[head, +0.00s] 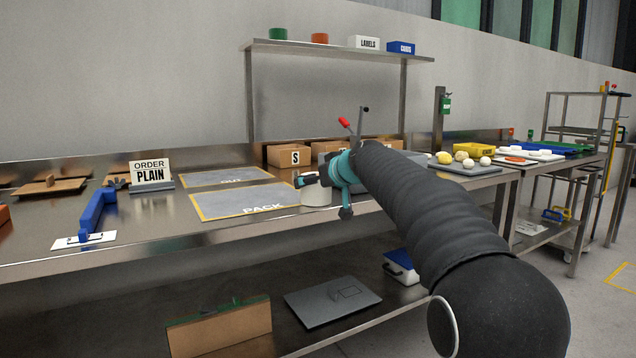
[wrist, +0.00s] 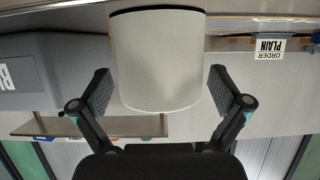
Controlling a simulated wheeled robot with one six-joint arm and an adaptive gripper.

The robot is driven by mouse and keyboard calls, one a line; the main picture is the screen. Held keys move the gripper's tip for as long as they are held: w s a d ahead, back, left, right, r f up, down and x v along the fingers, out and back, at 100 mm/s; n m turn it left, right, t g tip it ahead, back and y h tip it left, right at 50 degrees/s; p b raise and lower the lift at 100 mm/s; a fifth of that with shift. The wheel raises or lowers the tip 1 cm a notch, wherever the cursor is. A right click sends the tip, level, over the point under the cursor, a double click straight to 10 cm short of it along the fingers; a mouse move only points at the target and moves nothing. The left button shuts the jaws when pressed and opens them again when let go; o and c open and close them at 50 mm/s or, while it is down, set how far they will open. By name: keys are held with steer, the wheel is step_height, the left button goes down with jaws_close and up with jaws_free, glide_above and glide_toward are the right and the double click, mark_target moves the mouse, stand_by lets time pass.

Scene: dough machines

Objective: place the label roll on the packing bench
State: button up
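A plain white cylinder, apparently the label roll (head: 317,194), stands upright on the steel packing bench (head: 130,232), just right of the PACK mat (head: 240,201) and close to the front edge. In the wrist view, which is upside down, the roll (wrist: 158,62) fills the upper middle. My gripper (wrist: 162,92) is open, with one finger on each side of the roll and a visible gap at both. In the head view my gripper (head: 318,182) is at the roll and partly hides it.
A grey bin (wrist: 35,72) stands beside the roll, with cardboard boxes (head: 290,155) behind. An ORDER PLAIN sign (head: 151,175) and a blue-handled tool (head: 97,213) are at left. A shelf (head: 335,52) stands above. The PACK mat is bare.

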steer(key=shift+s+r, duration=0.1)
steer(key=shift+r, duration=0.05)
steer(key=b+v, duration=0.1)
steer(key=v, duration=1)
steer(key=shift+s+d+r+b, duration=0.15)
steer(key=shift+s+d+b, duration=0.1)
steer(key=shift+s+b, duration=0.05)
steer(key=s+d+f+m+g+h+p, duration=0.1)
steer(key=s+d+f+m+g+h, duration=0.1)
steer(key=s+d+f, duration=0.3)
steer(key=s+d+f+m+g+h+p, duration=0.1)
steer(key=s+d+f, duration=0.5)
steer(key=s+f, duration=0.7)
steer(key=s+d+f+m+g+h, duration=0.2)
steer(key=s+f, duration=0.7)
steer(key=s, duration=1.3)
steer(key=d+m+h, duration=0.1)
steer(key=d+h, duration=0.1)
steer(key=d, duration=0.1)
steer(key=shift+s+d+f+m+g+h+p, duration=0.3)
steer(key=shift+d+m+p, duration=0.1)
